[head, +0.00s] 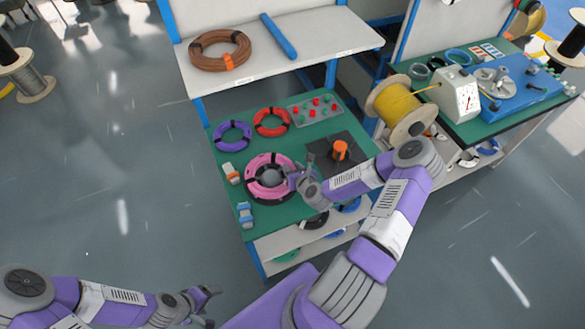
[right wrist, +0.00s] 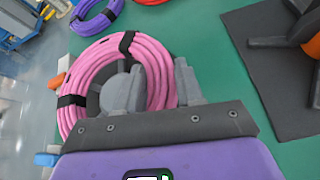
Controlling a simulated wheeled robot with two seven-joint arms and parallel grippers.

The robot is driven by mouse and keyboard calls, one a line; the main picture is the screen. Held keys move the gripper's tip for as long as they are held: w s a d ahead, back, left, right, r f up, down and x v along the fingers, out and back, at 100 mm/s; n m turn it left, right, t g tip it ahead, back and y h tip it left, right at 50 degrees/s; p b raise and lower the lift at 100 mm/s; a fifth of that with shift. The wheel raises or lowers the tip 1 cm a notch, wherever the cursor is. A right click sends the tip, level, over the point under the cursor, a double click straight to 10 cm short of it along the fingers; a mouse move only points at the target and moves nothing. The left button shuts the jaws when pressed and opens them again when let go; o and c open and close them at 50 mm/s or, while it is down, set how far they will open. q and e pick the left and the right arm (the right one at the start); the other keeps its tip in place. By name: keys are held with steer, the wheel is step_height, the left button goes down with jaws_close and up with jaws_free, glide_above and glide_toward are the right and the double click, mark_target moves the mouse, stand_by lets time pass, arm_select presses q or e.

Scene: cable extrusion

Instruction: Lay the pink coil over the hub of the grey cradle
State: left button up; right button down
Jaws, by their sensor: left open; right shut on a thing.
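The pink coil (head: 253,183), bound with black straps, is at the front left of the green table. It also shows in the right wrist view (right wrist: 96,62). It rings the rounded grey hub (head: 270,177) of the cradle; a dark base shows below it. I cannot tell whether the coil rests fully on the cradle. My right gripper (head: 297,180) is shut on the right side of the coil; in the right wrist view (right wrist: 160,88) one finger is inside the ring and one outside. My left gripper (head: 207,297) is open and empty, off the table at lower left.
A purple coil (head: 219,136) and a red coil (head: 260,124) lie behind the pink one. A dark plate (head: 318,144) with an orange knob (head: 340,150) is on the right. Small clamps (head: 231,173) line the left edge. A brown coil (head: 194,57) sits on the upper shelf.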

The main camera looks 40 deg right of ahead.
steer(key=shift+f+b, duration=0.4)
steer(key=shift+f, duration=0.05)
stand_by(0.3)
steer(key=c, duration=0.6)
jaws_free()
steer(key=shift+c, duration=0.2)
step_height(320, 180, up, 8)
steer(key=p, duration=0.7)
steer(key=shift+r, duration=0.1)
steer(key=shift+s, duration=0.1)
